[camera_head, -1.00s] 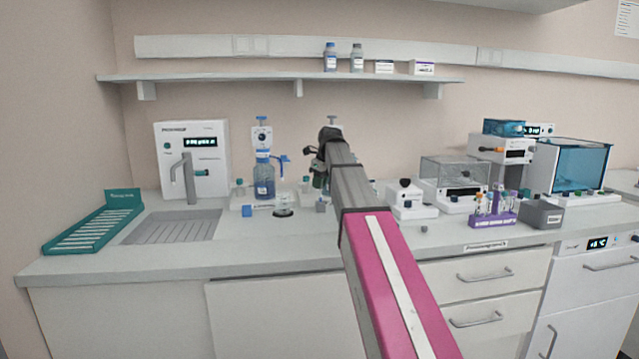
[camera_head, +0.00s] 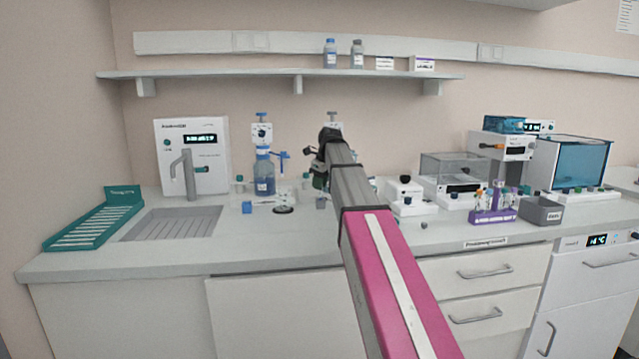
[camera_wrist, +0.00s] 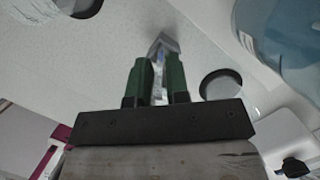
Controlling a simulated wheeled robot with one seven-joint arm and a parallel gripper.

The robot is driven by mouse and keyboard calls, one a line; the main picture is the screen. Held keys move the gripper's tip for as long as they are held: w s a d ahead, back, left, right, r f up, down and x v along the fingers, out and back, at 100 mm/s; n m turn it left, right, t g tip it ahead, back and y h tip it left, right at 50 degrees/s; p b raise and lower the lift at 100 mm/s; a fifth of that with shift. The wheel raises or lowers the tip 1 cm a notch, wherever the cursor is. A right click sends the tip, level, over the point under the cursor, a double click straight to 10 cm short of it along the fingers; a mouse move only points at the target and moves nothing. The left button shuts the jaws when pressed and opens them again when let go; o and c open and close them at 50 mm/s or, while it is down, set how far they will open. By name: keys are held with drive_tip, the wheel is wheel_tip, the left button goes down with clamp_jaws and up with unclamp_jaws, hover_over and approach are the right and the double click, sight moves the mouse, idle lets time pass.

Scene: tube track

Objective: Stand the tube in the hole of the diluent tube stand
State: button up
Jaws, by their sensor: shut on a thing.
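My gripper (camera_wrist: 158,78) has green fingers in the wrist view and is shut on a slim clear tube (camera_wrist: 158,92). I cannot tell for sure which belongs to the diluent tube stand. In the head view my gripper (camera_head: 320,172) is at the back of the bench, and my arm hides most of what it holds.
A large blue, clear vessel (camera_wrist: 285,40) is close on the right in the wrist view. In the head view a blue bottle with a dispenser (camera_head: 264,178) stands left of my gripper, and a white device (camera_head: 407,196) stands right. The front of the bench (camera_head: 280,250) is clear.

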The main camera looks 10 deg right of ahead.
drive_tip(key=shift+f, duration=0.3)
drive_tip(key=o, duration=0.8)
drive_tip(key=v, duration=1)
drive_tip(key=shift+r, duration=0.4)
